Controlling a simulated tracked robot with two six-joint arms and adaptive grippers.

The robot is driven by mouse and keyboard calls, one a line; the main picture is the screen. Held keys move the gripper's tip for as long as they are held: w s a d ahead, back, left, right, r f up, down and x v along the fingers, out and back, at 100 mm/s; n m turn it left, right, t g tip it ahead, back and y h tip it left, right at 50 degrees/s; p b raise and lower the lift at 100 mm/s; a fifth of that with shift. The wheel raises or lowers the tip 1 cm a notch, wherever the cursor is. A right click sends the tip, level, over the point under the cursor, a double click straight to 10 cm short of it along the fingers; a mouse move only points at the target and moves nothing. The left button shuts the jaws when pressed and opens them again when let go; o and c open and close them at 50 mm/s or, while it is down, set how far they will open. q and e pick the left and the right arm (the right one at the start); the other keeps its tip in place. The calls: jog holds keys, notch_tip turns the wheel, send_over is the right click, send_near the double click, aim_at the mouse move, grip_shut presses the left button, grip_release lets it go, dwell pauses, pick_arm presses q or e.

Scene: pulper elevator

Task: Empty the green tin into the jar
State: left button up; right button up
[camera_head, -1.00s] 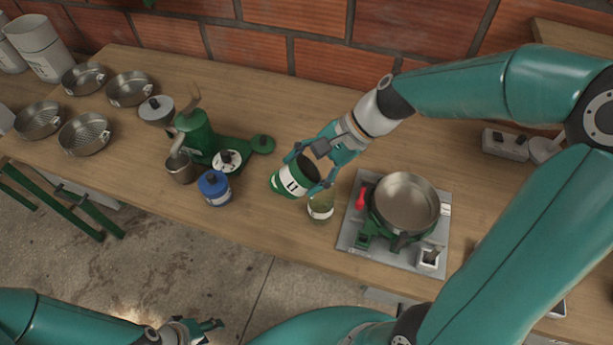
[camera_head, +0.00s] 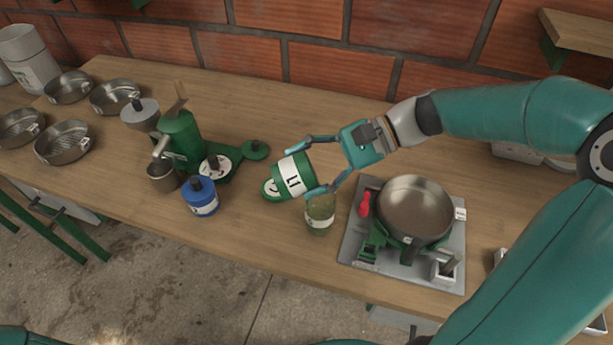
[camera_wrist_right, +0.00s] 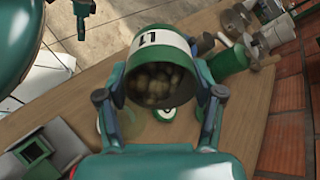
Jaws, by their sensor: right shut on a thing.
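The green tin (camera_head: 294,177) has a white label band and lies tilted on its side in the air. My right gripper (camera_head: 300,172) is shut on it, one finger on each side. In the right wrist view the tin's open mouth (camera_wrist_right: 158,83) faces the camera, with pale lumpy pieces inside. The glass jar (camera_head: 320,214), with a pale label and greenish look, stands upright on the table just below and right of the tin. Its rim is close to the lower finger; contact cannot be told. My left gripper is out of view.
A green-and-white lid-like disc (camera_head: 270,190) lies left of the jar. A blue tin (camera_head: 201,198) and a green grinder (camera_head: 180,140) stand further left. A pan (camera_head: 415,210) on a scale-like stove plate (camera_head: 352,245) is at right. Bare table (camera_head: 255,232) lies in front.

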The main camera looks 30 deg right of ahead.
jog(key=y+b, duration=0.1)
jog(key=f+y+b, duration=0.1)
jog(key=b, duration=0.1)
jog(key=shift+s+d+f+t, duration=0.1)
jog(key=shift+d+t, duration=0.25)
jog(key=shift+t, duration=0.05)
jog(key=y+b, duration=0.1)
jog(key=t+y+b, duration=0.1)
jog(key=y+b, duration=0.1)
jog(key=shift+s+d+f+b, duration=0.1)
jog(key=shift+d+f+b, duration=0.2)
jog(key=shift+d+f, duration=0.05)
jog(key=y+b, duration=0.1)
jog(key=d+t+y+b, duration=0.1)
jog(key=y, duration=0.2)
jog(key=shift+s+d+r+m+t+b, duration=0.2)
jog(key=shift+r+m+t+b, duration=0.1)
jog(key=shift+b, duration=0.1)
dwell(0.8)
